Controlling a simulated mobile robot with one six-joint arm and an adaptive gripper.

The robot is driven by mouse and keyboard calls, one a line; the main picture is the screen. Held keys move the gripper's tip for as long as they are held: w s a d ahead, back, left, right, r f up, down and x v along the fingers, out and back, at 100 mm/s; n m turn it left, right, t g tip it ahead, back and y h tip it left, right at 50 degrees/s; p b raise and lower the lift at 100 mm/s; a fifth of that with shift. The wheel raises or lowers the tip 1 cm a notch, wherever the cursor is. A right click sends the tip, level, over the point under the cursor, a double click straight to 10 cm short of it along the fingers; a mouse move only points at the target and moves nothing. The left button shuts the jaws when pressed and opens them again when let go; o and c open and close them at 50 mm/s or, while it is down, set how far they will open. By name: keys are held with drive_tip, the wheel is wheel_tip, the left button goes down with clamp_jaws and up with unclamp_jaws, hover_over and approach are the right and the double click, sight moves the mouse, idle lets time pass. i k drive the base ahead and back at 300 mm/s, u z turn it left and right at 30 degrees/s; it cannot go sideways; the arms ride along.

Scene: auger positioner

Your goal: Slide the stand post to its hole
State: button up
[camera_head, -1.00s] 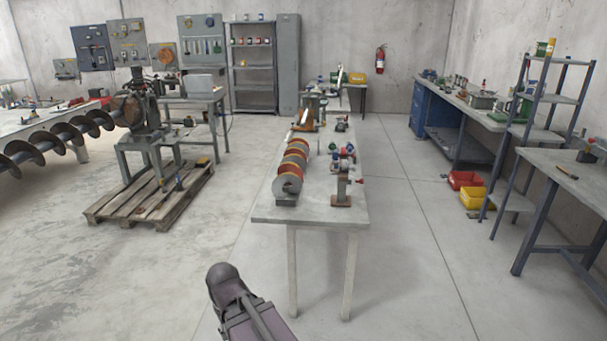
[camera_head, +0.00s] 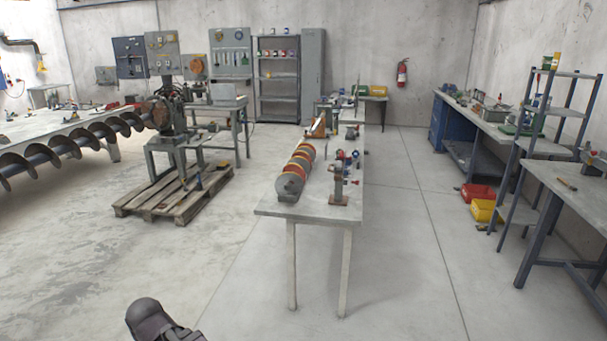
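A long narrow table (camera_head: 310,209) stands in the middle. A small brown stand with an upright post (camera_head: 339,186) is near its front right corner, with red and blue parts close behind it. A row of red and yellow discs (camera_head: 296,170) lies along the table's left side. I cannot tell for sure which part is the stand post, and no hole can be made out at this distance. A part of my arm shows at the bottom edge; my gripper is not in view.
A large auger (camera_head: 67,143) and a machine on a wooden pallet (camera_head: 172,197) stand at left. A workbench (camera_head: 546,176), a shelf rack and red and yellow bins (camera_head: 482,210) are at right. The floor around the table's front is clear.

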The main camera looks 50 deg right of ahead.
sight(338, 177)
drive_tip(key=z, duration=0.15)
drive_tip(key=i, duration=1.45)
drive_tip(key=z, duration=0.9)
drive_tip(key=i, duration=0.55)
drive_tip(key=z, duration=0.7)
drive_tip(key=i, duration=0.6)
drive_tip(key=z, duration=0.3)
